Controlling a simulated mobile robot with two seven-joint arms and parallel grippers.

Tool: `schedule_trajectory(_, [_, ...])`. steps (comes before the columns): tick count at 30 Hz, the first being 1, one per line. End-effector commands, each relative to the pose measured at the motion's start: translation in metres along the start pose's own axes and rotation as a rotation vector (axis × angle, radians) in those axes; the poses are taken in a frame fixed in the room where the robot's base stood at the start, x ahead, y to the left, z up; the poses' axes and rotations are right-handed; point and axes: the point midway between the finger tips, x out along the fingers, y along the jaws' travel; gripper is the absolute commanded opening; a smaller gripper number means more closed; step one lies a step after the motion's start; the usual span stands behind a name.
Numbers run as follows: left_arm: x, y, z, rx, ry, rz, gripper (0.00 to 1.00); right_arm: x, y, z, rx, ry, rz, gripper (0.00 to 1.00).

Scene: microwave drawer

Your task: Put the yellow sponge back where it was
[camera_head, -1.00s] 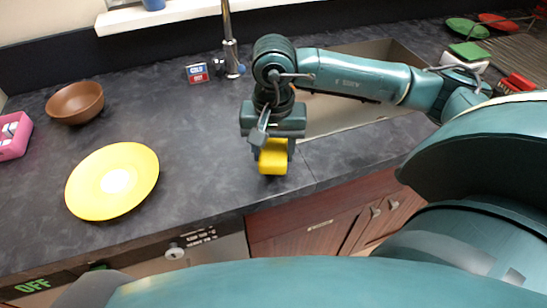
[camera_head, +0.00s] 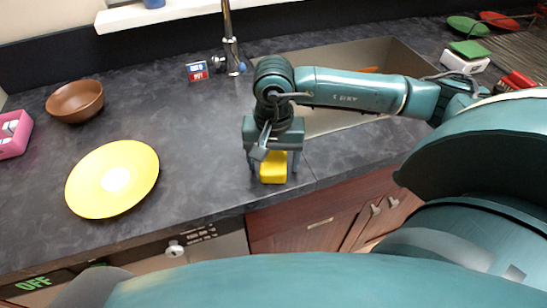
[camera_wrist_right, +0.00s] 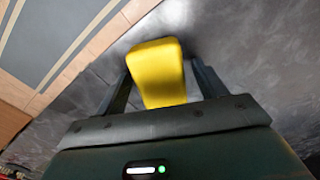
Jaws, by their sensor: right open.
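The yellow sponge (camera_head: 273,168) lies on the dark counter near its front edge, left of the sink. My right gripper (camera_head: 273,166) is above it with its fingers on either side, open. The right wrist view shows the sponge (camera_wrist_right: 158,73) between the two spread fingers of the right gripper (camera_wrist_right: 160,85), with a gap at each side. My left gripper is not in view.
A yellow plate (camera_head: 112,179) and a brown bowl (camera_head: 75,101) stand to the left on the counter. The sink (camera_head: 335,118) is just to the right, with a faucet (camera_head: 231,45) behind. Counter between plate and gripper is clear.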

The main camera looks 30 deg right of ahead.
Motion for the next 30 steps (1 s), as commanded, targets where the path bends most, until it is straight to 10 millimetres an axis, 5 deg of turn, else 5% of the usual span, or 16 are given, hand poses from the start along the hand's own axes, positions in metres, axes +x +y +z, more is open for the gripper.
schedule_trajectory(8, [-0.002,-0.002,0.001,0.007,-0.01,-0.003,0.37,-0.007,0.0,0.0,0.0,0.001,-0.001,0.71])
schedule_trajectory(21, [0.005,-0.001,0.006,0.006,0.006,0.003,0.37,-0.095,-0.001,-0.001,0.0,0.004,-0.004,0.71])
schedule_trajectory(30, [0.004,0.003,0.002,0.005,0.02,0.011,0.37,-0.123,0.0,0.0,0.0,0.0,-0.001,0.71])
